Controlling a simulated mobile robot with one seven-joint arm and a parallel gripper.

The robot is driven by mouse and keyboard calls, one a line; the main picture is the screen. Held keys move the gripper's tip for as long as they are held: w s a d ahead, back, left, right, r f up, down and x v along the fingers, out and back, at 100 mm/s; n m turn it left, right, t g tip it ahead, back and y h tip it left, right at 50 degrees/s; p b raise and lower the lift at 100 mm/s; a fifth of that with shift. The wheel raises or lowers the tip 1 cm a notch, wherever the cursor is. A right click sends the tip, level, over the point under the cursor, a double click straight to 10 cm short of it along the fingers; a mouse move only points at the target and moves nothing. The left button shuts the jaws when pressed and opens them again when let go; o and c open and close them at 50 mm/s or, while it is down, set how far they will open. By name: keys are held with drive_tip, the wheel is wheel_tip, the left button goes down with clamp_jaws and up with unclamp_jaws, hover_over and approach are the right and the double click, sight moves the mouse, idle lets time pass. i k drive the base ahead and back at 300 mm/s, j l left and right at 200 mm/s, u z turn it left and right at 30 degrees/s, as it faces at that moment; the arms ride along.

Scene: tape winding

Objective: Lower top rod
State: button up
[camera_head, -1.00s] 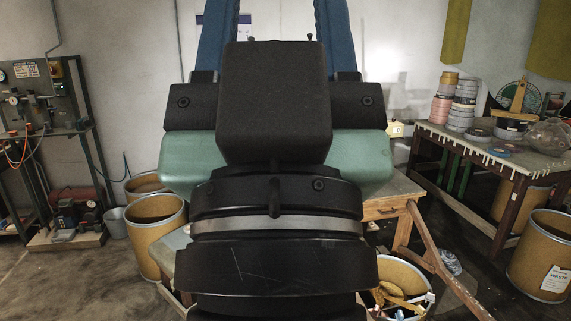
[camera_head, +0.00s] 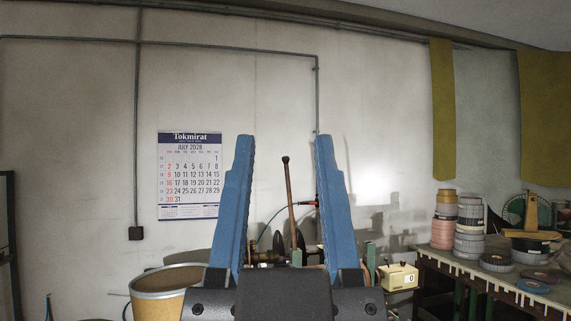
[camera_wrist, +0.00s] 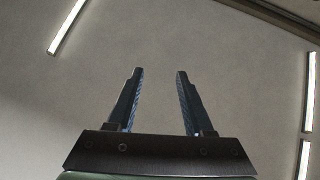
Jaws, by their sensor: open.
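My gripper (camera_head: 284,140) is open, its two blue fingers pointing up with a wide empty gap between them. In the wrist view my gripper (camera_wrist: 160,72) is also open and empty, against a plain ceiling. A thin brown rod with a dark tip (camera_head: 290,200) stands nearly upright in the head view, seen through the gap between the fingers; it appears to be behind them, not touched. It rises from a machine (camera_head: 265,257) whose lower part is hidden by my gripper. I cannot tell for sure that this is the top rod.
A yellowish counter box showing 0 (camera_head: 398,277) is right of my gripper. A table (camera_head: 470,284) at right carries tape rolls (camera_head: 469,230). A drum (camera_head: 165,290) stands at left. A calendar (camera_head: 189,178) hangs on the back wall. Ceiling lights (camera_wrist: 67,27) show in the wrist view.

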sight(286, 159)
drive_tip(key=i+j, duration=0.25)
drive_tip(key=i, duration=0.25)
drive_tip(key=i+j, duration=0.25)
drive_tip(key=i, duration=0.3)
drive_tip(key=i+j+z, duration=0.1)
drive_tip(key=i+j, duration=0.15)
drive_tip(key=i, duration=0.25)
drive_tip(key=i+j, duration=0.3)
drive_tip(key=i, duration=0.2)
drive_tip(key=i+j, duration=0.3)
drive_tip(key=i, duration=0.2)
drive_tip(key=l+z, duration=0.05)
